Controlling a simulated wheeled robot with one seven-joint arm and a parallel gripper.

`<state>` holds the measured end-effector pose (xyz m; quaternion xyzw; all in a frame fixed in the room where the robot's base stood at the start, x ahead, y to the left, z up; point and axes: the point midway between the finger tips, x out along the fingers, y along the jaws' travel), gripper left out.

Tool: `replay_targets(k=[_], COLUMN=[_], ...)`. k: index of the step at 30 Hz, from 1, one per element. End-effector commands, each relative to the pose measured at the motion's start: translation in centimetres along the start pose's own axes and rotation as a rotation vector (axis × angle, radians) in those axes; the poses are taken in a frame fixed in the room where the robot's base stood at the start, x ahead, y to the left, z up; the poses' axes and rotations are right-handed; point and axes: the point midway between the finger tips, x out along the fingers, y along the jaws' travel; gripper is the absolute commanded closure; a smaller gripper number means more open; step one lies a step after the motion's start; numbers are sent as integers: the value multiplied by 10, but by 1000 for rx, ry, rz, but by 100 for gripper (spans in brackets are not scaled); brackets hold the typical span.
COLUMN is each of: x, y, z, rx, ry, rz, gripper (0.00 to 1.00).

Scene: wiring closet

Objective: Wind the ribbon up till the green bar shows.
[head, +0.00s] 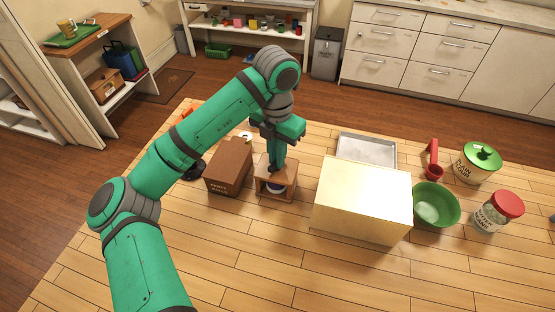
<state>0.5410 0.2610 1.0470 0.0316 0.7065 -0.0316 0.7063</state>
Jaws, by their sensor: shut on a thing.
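A small wooden frame (290,181) stands on the table, with a blue and white round thing (276,189) low inside its open front, perhaps the ribbon's spool. My gripper (276,168) points down onto the top of this frame. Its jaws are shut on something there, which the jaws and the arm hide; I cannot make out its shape. No green bar can be made out on the frame from this view.
A brown box (230,165) stands close on the left of the frame. A large pale block (362,199) stands close on the right. Beyond are a metal tray (367,149), a green bowl (437,204), a red scoop (432,160) and jars (497,212). The front of the table is clear.

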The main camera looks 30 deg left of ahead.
Motion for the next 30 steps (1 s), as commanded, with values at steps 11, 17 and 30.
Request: replay_targets(k=[11,17,30], x=[0,-4,-26], y=[0,0,0], z=[0,0,0], rx=[-3,-4,-4], ry=[-1,-1,0], rz=[0,1,0], gripper=[68,68,68])
